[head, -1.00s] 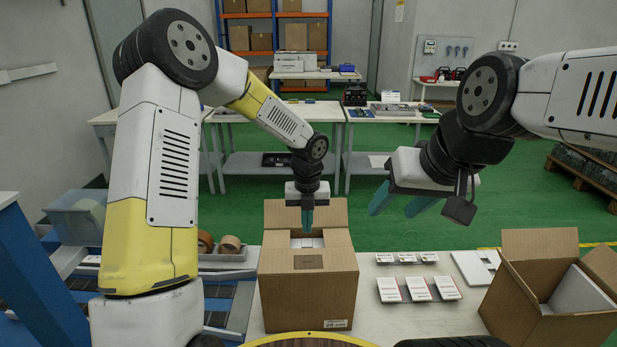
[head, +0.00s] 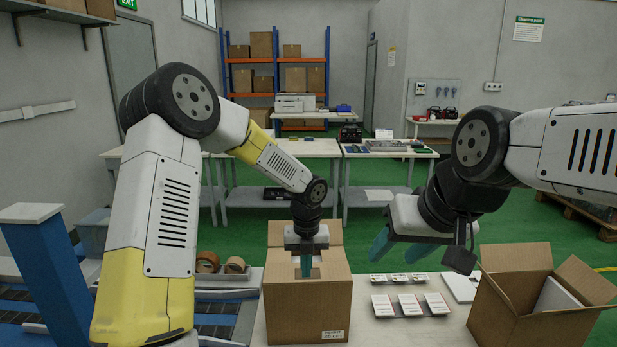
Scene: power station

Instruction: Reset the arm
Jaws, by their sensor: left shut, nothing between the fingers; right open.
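My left gripper (head: 306,266) points straight down over the open top of a cardboard box (head: 307,310) on the white table. Its teal fingers are shut and hold nothing; their tips overlap the box opening, and I cannot tell how deep they reach. My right gripper (head: 390,248) hangs in the air at the right of the box, above the cards on the table. Its teal fingers are apart and empty, pointing down and left.
Small white cards (head: 409,305) lie in two rows on the table (head: 390,334). A second open box (head: 530,300) with a white item stands at the right. Tape rolls (head: 208,262) sit in a tray at the left, near a blue post (head: 55,270). Green floor lies behind.

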